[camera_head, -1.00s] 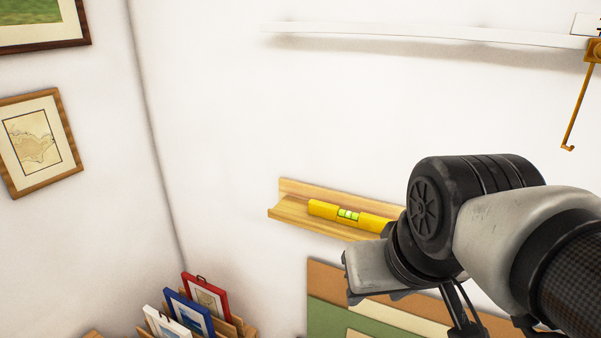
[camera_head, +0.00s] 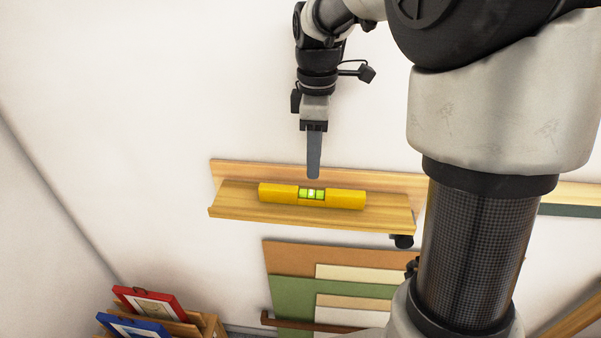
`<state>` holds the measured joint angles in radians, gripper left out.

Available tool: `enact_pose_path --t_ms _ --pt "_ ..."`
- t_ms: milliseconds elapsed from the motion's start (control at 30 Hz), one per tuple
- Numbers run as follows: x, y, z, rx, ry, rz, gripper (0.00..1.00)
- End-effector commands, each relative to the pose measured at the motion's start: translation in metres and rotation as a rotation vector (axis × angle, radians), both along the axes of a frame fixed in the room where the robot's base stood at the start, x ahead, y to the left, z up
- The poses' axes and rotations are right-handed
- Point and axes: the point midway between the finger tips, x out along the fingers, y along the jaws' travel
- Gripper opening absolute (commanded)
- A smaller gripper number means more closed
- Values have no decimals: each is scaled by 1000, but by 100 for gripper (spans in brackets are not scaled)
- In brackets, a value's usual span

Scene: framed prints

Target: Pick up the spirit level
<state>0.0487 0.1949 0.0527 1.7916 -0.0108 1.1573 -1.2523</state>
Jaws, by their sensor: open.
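The yellow spirit level (camera_head: 340,199) with a green vial in its middle lies flat along a wooden wall shelf (camera_head: 235,210). My gripper (camera_head: 314,176) points down just above the middle of the level, near the wall. It is seen edge-on, so one finger covers the other. The gripper holds nothing that I can see.
My arm's large links fill the right side. Below the shelf, coloured mat boards (camera_head: 290,290) lean against the wall. A wooden rack with framed prints, red (camera_head: 150,303) and blue (camera_head: 133,327), stands at the lower left. The wall left of the gripper is bare.

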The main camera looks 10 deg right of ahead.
Motion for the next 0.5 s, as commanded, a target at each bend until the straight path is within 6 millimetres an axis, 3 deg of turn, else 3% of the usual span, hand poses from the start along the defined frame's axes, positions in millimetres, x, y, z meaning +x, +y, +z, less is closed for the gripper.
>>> enact_pose_path --t_ms 200,500 --pt "-1 0 -35 -1 1 -2 41" --pt "-4 3 -63 -1 4 -2 41"
